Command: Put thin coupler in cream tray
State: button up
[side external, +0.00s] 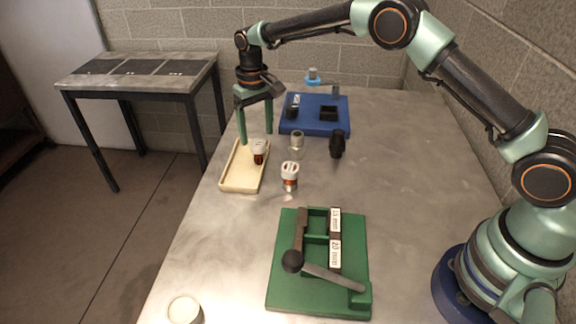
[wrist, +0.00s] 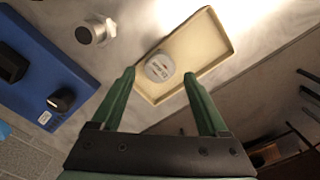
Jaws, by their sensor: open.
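The cream tray (side external: 232,182) lies on the grey table's left side; it also shows in the wrist view (wrist: 207,28). I cannot tell by label which is the thin coupler.
A grey cylinder (side external: 297,140) and a black fitting (side external: 337,143) stand right of the tray. A blue block (side external: 315,127) with parts lies behind. A green fixture (side external: 318,285) with a lever is in front. A round white cup (side external: 184,310) is near the front left edge.

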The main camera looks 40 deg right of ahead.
notch_tip(320, 180, up, 9)
notch_tip(320, 180, up, 8)
jog(key=r+t, duration=0.1)
send_over(258, 142)
jog(key=s+d, duration=0.3)
jog(key=s, duration=0.2)
jog(key=s+d+r+t, duration=0.2)
jog(key=s+d+r, duration=0.2)
jog(key=s, duration=0.4)
jog(key=s+d+f+t, duration=0.1)
jog(key=s+f, duration=0.1)
jog(key=s, duration=0.5)
jog(key=s+d+f+t, duration=0.1)
jog(key=s+d+f, duration=0.1)
jog(key=s, duration=0.4)
jog(key=shift+s+d+f+t, duration=0.2)
jog(key=shift+s+f+t, duration=0.15)
jog(key=shift+f, duration=0.25)
